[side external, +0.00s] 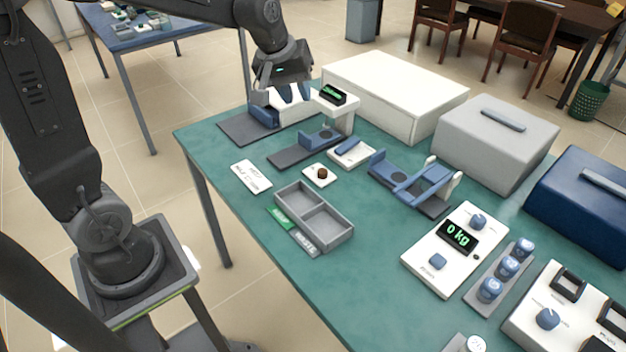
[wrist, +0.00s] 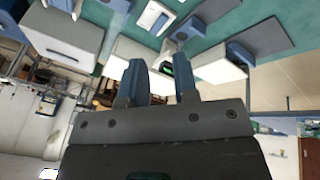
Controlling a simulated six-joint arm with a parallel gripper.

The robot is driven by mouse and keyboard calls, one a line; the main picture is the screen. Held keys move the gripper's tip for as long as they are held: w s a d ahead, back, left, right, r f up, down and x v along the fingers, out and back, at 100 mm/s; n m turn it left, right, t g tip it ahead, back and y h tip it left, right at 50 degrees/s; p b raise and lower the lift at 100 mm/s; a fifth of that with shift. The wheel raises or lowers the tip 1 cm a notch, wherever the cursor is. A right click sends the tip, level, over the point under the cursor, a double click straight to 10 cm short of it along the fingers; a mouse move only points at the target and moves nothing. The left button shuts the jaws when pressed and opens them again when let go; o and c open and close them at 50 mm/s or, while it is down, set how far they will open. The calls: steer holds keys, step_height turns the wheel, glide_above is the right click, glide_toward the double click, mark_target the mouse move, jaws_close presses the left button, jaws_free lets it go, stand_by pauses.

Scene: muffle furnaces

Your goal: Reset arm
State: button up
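My gripper (wrist: 160,74) shows in the wrist view with its two blue-grey fingers apart and nothing visible held between them. In the side external view my gripper (side external: 284,88) is at the far left end of the green table (side external: 300,262), close to a white and blue device with a small green display (side external: 334,94). Its fingertips are hard to separate from that device there, and I cannot tell whether they touch it. The wrist view is turned over, with the table at the top.
A white box (side external: 395,90), a grey furnace (side external: 497,140) and a blue furnace (side external: 585,200) line the far side. A grey two-part tray (side external: 313,222), a blue stand (side external: 412,188), a scale reading 0 kg (side external: 455,245) and a weight rack (side external: 500,278) occupy the table.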

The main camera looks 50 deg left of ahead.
steer(key=s+d+r+m, duration=0.1)
steer(key=s+d+m, duration=0.2)
steer(key=s, duration=0.6)
steer(key=s+d+m+t, duration=0.1)
steer(key=s+d+m, duration=0.3)
steer(key=s, duration=0.6)
steer(key=shift+s+d+r+m, duration=0.3)
steer(key=shift+r+m, duration=0.1)
steer(key=shift+m, duration=0.4)
